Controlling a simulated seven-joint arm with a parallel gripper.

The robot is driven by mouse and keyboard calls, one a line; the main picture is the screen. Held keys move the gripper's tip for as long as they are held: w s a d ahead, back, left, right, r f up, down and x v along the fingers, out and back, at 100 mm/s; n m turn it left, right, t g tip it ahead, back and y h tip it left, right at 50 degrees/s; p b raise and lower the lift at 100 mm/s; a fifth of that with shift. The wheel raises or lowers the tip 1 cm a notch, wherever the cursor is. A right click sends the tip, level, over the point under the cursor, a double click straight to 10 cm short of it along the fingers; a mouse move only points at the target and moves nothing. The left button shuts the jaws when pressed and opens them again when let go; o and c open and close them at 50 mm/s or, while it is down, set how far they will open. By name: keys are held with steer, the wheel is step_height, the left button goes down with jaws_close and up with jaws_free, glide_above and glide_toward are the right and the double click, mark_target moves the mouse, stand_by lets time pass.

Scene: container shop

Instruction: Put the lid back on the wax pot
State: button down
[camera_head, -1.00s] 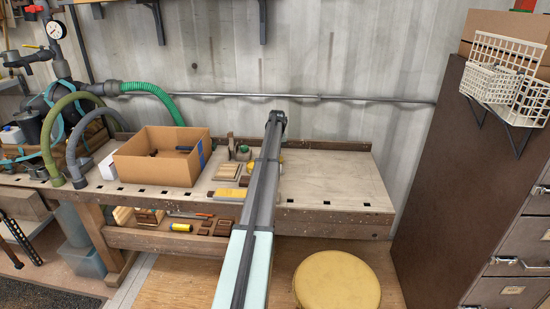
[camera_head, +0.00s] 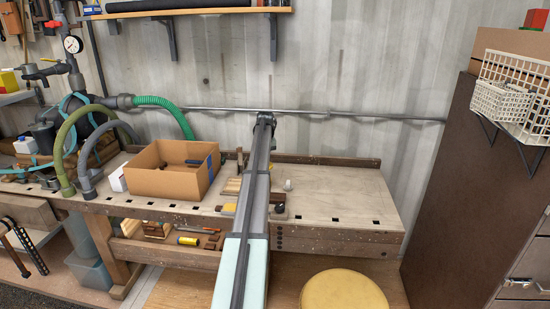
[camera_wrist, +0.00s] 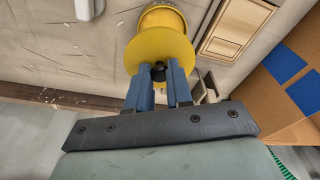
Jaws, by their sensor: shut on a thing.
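In the wrist view my gripper (camera_wrist: 158,82) is shut on the dark knob of a yellow round lid (camera_wrist: 152,52). The yellow wax pot (camera_wrist: 163,17) shows just beyond the lid, and the lid's disc overlaps it in the picture. I cannot tell whether the lid touches the pot or is apart from it. In the head view my arm runs over the workbench (camera_head: 340,195) and hides the gripper, lid and pot.
An open cardboard box (camera_head: 165,180) stands left of my arm on the bench; it also shows in the wrist view (camera_wrist: 285,100). A wooden block (camera_wrist: 235,28) lies beside the pot. A small whitish thing (camera_head: 288,185) is right of my arm. The bench's right end is clear.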

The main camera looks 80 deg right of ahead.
steer(key=shift+w+a, duration=0.25)
steer(key=shift+f, duration=3.15)
steer(key=shift+f, duration=0.2)
steer(key=shift+c, duration=2.3)
jaws_free()
steer(key=shift+r, duration=0.2)
steer(key=shift+r, duration=3.3)
